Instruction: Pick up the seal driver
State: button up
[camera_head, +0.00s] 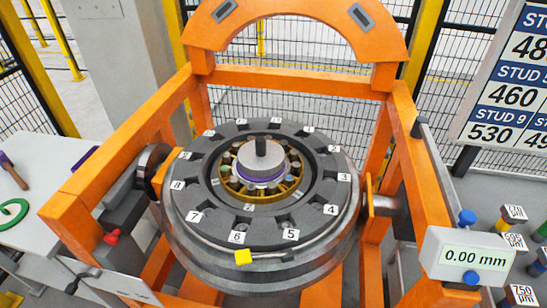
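In the head camera view, a grey stepped cylinder with a dark upright handle (262,155) stands at the centre of the wheel hub. It looks like the seal driver, though no label confirms this. A purple ring (262,184) shows around its base. The wheel (215,224) lies flat in the orange gantry, with numbered tags around its dark segmented ring. A tool with a purple head and brown handle (13,172) lies at the left on a pale table. My gripper is not in this view.
The orange gantry frame (290,82) surrounds the wheel, with an arch behind. A gauge reading 0.00 mm (466,256) stands at the right. A yellow-ended tool (243,257) lies on the wheel's near rim. A green ring (12,213) lies on the left table (40,222). Space above the hub looks clear.

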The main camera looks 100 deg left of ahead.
aim_at(261, 156)
jog(key=u, duration=0.25)
jog(key=i, duration=0.2)
jog(key=u, duration=0.15)
jog(key=k, duration=0.2)
jog(key=u, duration=2.8)
jog(key=k, duration=0.25)
jog(key=u, duration=1.65)
